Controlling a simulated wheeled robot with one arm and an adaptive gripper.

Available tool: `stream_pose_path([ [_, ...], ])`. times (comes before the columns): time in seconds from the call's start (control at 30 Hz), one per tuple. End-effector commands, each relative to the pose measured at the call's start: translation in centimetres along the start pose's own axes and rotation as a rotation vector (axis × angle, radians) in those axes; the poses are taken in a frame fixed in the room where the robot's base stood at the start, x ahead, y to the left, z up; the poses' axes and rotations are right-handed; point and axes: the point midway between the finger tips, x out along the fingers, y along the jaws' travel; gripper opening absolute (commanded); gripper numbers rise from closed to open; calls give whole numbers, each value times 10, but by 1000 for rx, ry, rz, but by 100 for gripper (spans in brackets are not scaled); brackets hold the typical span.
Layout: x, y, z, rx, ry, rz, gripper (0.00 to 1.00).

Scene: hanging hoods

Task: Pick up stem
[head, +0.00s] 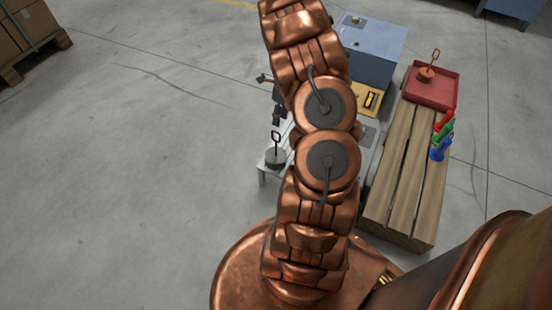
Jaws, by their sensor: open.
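Two pieces with upright looped stems show in the head view. A dark grey disc with a black looped stem (276,142) stands on the light bench (266,163), just left of my arm. A copper-coloured piece with a red looped stem (428,71) stands in the red tray (447,99) on the right. I cannot tell which one the task names. My gripper (268,82) shows only as small dark parts left of my arm, above the grey piece in the picture and apart from it. It is open; most of it is hidden behind my arm.
A blue-grey cabinet (374,45) stands behind the bench, with a yellow panel (371,99) in front. A slatted wooden table (402,185) on the right holds the tray and red, green and blue pieces (442,134).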

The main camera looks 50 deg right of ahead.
Motion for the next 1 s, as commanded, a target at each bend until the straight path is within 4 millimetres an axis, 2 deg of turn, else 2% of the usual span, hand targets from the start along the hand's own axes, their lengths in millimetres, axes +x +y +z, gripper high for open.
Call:
stream_pose_path([
  [0.4, 58, 0, 0, -1, 1, 1, 44],
  [0.63, 72, 0, 0, -2, 2, 0, 44],
  [0.9, 108, 2, 2, -4, 4, 4, 44],
  [1.0, 115, 2, 2, -2, 2, 4, 44],
])
